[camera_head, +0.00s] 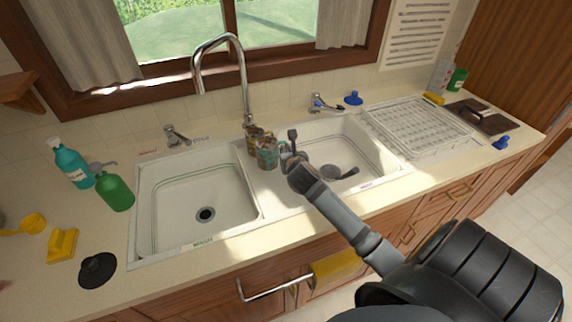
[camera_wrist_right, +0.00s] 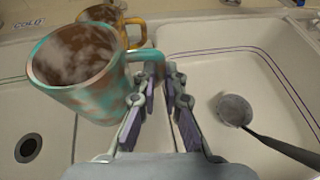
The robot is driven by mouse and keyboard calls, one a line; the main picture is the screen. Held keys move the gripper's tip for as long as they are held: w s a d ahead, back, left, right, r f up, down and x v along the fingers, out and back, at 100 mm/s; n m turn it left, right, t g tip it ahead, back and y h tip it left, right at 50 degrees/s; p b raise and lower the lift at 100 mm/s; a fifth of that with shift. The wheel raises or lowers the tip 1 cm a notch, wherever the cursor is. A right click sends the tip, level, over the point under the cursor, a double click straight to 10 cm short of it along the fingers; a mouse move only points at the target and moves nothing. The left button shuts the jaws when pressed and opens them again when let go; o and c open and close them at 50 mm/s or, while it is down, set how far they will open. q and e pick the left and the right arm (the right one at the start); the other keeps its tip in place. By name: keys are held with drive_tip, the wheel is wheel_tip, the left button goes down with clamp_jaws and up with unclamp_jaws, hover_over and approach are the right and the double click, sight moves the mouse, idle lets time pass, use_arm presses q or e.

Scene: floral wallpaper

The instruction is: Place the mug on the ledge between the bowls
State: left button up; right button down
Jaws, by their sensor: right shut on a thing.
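A teal and rust-brown mug (camera_head: 267,155) is at the ledge (camera_head: 273,189) between the two sink bowls. It also shows large in the right wrist view (camera_wrist_right: 72,88), upright with brown contents and steam-like wisps. My right gripper (camera_head: 288,152) is at the mug's right side, its fingers (camera_wrist_right: 165,80) shut on the handle. I cannot tell whether the mug's base touches the ledge. A second, ochre-brown mug (camera_head: 256,132) stands just behind it, partly hidden; it also shows in the wrist view (camera_wrist_right: 127,20). My left gripper is not in view.
The left bowl (camera_head: 180,210) is empty. The right bowl (camera_head: 365,150) holds a ladle (camera_head: 332,171). The tall tap (camera_head: 243,85) rises behind the mugs. A teal bottle (camera_head: 72,166) and a green bottle (camera_head: 115,192) stand left; a drying rack (camera_head: 415,125) is right.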

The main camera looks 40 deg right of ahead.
drive_tip(key=shift+w+d+f, duration=0.2)
drive_tip(key=shift+w+f, duration=0.15)
drive_tip(key=shift+f, duration=0.05)
wheel_tip(320, 180, down, 3)
drive_tip(key=shift+w+r+b, duration=0.15)
drive_tip(key=shift+r+b, duration=0.05)
drive_tip(key=shift+b, duration=1.05)
drive_tip(key=shift+f+p, duration=0.3)
drive_tip(key=shift+p, duration=0.1)
drive_tip(key=shift+f, duration=0.25)
drive_tip(key=c, duration=1.4)
unclamp_jaws()
drive_tip(key=shift+c, duration=0.2)
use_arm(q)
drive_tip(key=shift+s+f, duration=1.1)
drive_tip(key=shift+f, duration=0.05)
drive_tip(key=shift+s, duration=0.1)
